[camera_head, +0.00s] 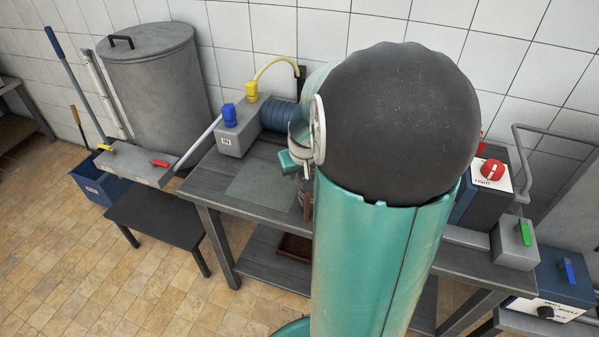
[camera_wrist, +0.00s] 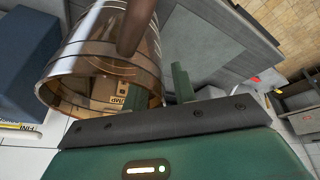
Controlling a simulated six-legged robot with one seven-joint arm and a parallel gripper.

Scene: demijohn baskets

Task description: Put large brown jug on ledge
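A glossy, see-through brown jug (camera_wrist: 88,45) fills the upper left of the wrist view, with a darker brown bar (camera_wrist: 138,25) along it. In the head view only a narrow brown strip (camera_head: 308,205) shows beside my arm, over the workbench; the arm hides the rest. My gripper (camera_head: 297,162) is just above that strip. In the wrist view its green fingers (camera_wrist: 160,90) stand apart; the right one is clear and the left one shows through or against the jug's edge. I cannot tell whether they touch the jug. I cannot identify the ledge for certain.
A grey workbench (camera_head: 213,196) carries a valve box (camera_head: 238,138) and a blue coil (camera_head: 279,117). A low dark table (camera_head: 160,218) and a large metal drum (camera_head: 155,85) stand left. A red-knobbed control box (camera_head: 490,172) is at right. Tiled floor is free at lower left.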

